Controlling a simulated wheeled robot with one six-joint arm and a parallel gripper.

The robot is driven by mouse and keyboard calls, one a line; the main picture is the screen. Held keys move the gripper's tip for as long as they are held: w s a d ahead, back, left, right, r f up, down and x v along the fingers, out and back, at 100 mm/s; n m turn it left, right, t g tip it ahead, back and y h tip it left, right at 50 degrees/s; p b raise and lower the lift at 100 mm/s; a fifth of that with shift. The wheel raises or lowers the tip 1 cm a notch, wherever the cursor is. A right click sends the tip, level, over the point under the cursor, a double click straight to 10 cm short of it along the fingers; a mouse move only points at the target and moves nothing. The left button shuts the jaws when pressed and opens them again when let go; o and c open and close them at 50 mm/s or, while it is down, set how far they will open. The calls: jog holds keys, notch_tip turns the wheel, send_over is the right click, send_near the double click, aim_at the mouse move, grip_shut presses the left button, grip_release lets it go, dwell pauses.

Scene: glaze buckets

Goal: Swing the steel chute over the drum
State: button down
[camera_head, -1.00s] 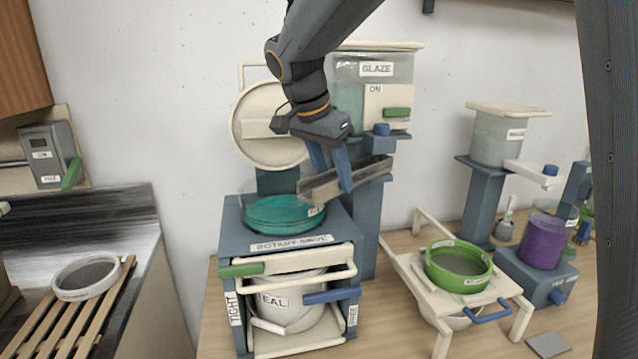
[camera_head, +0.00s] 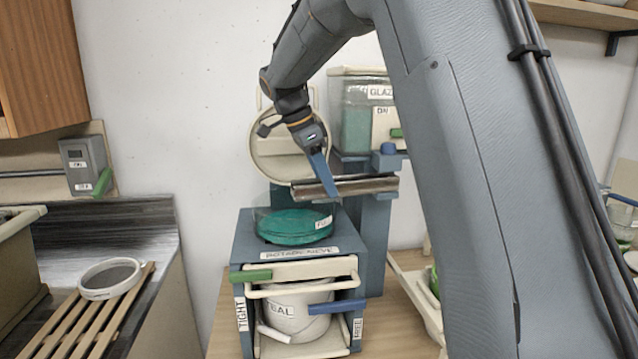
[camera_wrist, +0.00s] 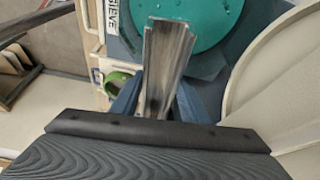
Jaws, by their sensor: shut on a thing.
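The steel chute (camera_head: 368,187) is a grey open trough beside the blue column of the glaze tank (camera_head: 362,120). The drum (camera_head: 295,225) holds teal glaze behind a clear wall, on top of the rotary sieve cabinet (camera_head: 245,240). My gripper (camera_head: 327,190) is shut on the chute near its left end, with blue fingers on both its sides. In the wrist view the chute (camera_wrist: 165,60) runs between the fingers, and its far end overlaps the edge of the teal drum (camera_wrist: 205,25). In the head view its left end shows above the drum's back part; the height between them is unclear.
The round cream lid (camera_head: 275,150) stands raised behind the drum, close to my gripper. A white bucket marked TEAL (camera_head: 290,310) sits inside the cabinet. A slatted rack with a round sieve (camera_head: 108,280) is at left. My arm hides much of the right side.

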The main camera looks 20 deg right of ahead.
jog(key=c, duration=1)
grip_release()
jog(key=shift+d, duration=0.1)
jog(key=shift+c, duration=0.2)
jog(key=shift+r, duration=0.1)
jog(key=shift+a+r, duration=0.3)
jog(key=shift+r, duration=0.05)
jog(key=b+v, duration=0.2)
jog(key=v, duration=0.5)
